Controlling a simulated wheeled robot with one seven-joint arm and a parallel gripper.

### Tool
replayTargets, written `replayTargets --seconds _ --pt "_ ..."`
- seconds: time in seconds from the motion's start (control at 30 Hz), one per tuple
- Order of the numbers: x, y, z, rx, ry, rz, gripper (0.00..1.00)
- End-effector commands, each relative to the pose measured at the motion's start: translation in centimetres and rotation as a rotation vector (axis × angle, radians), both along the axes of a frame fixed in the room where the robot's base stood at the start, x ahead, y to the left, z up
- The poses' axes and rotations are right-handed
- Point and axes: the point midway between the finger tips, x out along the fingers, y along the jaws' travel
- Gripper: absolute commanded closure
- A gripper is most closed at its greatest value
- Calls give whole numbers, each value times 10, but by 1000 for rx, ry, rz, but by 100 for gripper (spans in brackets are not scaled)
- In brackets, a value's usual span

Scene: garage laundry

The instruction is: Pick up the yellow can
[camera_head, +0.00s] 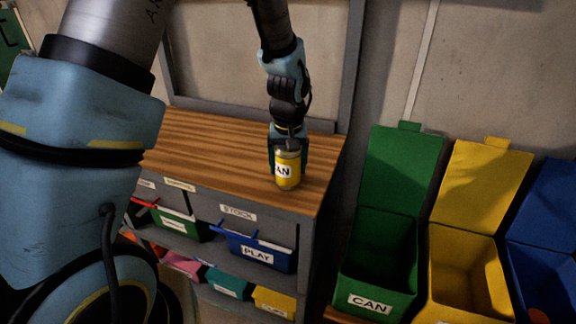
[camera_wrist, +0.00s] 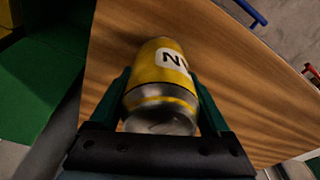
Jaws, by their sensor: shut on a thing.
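The yellow can (camera_head: 288,170) has a white label with black letters and silver ends. It is at the right end of the wooden worktop (camera_head: 210,137). My gripper (camera_head: 288,150) comes down on it from above. In the wrist view the can (camera_wrist: 165,75) sits between the two dark green fingers of my gripper (camera_wrist: 165,100), which are shut on its sides. The can's silver end faces the wrist camera. I cannot tell whether its lower end touches the worktop.
A green bin (camera_head: 372,285) marked CAN stands open to the right of the worktop. A yellow bin (camera_head: 462,280) and a blue bin (camera_head: 545,265) stand further right. Small labelled bins, one a blue PLAY bin (camera_head: 258,250), sit on shelves below. The worktop's left part is clear.

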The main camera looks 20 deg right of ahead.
Motion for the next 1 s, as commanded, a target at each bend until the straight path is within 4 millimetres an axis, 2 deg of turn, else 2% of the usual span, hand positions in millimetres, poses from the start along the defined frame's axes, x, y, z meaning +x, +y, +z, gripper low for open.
replayTargets --seconds 0.07,0.4,0.57,0.67,0.77,1.0 --pt "0 0 0 0 0 0 42" --pt "0 0 0 0 0 0 79" --pt "0 0 2 -1 -1 0 79" --pt "1 -1 9 -3 -3 1 79" --pt "1 -1 23 -5 -4 1 79" --pt "1 -1 71 -5 -5 1 79"
